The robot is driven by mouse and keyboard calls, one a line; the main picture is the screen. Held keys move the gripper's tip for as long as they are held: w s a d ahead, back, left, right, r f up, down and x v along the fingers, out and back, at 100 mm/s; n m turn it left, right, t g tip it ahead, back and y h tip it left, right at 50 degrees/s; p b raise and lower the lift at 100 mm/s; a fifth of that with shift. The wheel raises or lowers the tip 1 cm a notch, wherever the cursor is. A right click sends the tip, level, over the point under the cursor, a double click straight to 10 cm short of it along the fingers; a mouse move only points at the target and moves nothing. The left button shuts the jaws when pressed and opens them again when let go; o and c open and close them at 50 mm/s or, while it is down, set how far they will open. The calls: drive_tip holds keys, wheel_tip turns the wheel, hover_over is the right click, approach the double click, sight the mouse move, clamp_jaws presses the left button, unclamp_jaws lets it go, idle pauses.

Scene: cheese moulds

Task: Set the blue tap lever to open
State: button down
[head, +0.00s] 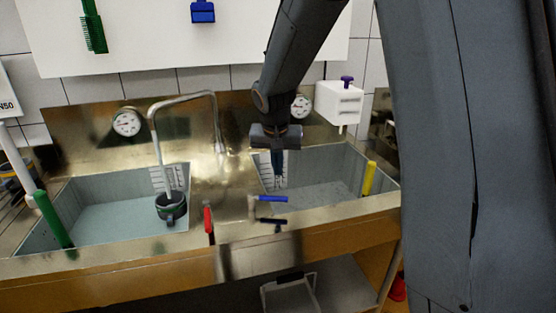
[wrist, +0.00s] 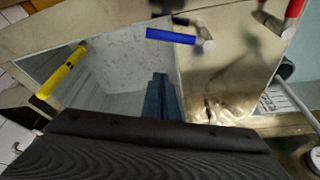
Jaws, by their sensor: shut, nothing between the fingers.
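The blue tap lever (head: 271,198) lies roughly level on top of a metal tap body (head: 252,210) at the front of the right basin, its free end pointing right. In the wrist view the blue lever (wrist: 170,36) shows near the top, with its metal pivot at its right end. My gripper (head: 279,182) points down over the right basin, just behind the lever in the head view. In the wrist view its fingers (wrist: 160,84) are shut together, empty, with a visible gap between them and the lever.
A red lever (head: 209,222) stands upright left of the blue one, and a dark lever (head: 273,221) sits just below it. A swan-neck pipe (head: 185,98) rises between the basins. A yellow-handled tool (head: 369,178) leans in the right basin's corner. A white dispenser (head: 339,101) hangs behind.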

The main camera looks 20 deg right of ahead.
wheel_tip(320, 180, down, 6)
drive_tip(key=s+p, duration=0.2)
drive_tip(key=shift+a+r, duration=0.15)
drive_tip(key=shift+a, duration=0.2)
idle(0.4)
